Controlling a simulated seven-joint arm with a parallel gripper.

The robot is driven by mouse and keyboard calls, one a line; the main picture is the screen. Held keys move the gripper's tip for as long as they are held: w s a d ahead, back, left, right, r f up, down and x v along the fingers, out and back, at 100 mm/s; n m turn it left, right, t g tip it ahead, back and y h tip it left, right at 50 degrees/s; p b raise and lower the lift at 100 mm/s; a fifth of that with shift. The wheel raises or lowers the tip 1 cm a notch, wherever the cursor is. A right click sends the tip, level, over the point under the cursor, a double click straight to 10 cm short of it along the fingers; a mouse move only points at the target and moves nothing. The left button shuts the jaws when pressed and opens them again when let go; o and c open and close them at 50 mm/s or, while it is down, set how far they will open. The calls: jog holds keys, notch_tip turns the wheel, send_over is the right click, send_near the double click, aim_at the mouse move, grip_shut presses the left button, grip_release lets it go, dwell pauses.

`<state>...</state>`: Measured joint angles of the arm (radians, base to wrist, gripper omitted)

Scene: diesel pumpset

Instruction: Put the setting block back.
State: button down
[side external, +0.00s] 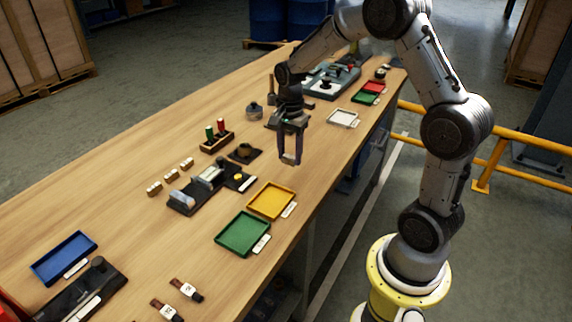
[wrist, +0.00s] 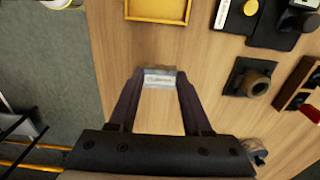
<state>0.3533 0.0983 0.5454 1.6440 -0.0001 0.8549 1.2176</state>
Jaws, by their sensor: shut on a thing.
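A small grey metal block (wrist: 159,78) with a pale printed label sits between my gripper's fingertips in the wrist view. I take it to be the setting block; the print is too small to read. My gripper (side external: 290,161) is shut on it and points down above the bench, to the right of the yellow tray. In the side view the block is hardly distinguishable between the fingertips. In the wrist view my gripper (wrist: 158,84) has bare wood beneath it, near the bench edge. No place marked for the block can be made out.
The yellow tray (side external: 290,190) and green tray (side external: 243,235) lie near the front edge. A dark fixture (side external: 205,190), a black base with a brown ring (side external: 243,152) and a rack with red and green pieces (side external: 217,142) stand behind.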

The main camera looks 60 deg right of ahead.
aim_at(286, 174)
jog(key=shift+w+d+f, duration=0.2)
jog(key=shift+w+f, duration=0.4)
jog(key=shift+f, duration=0.1)
jog(key=shift+w+f, duration=0.2)
jog(key=shift+f, duration=1.5)
jog(key=shift+f, duration=0.15)
jog(key=shift+c, duration=1.7)
grip_release()
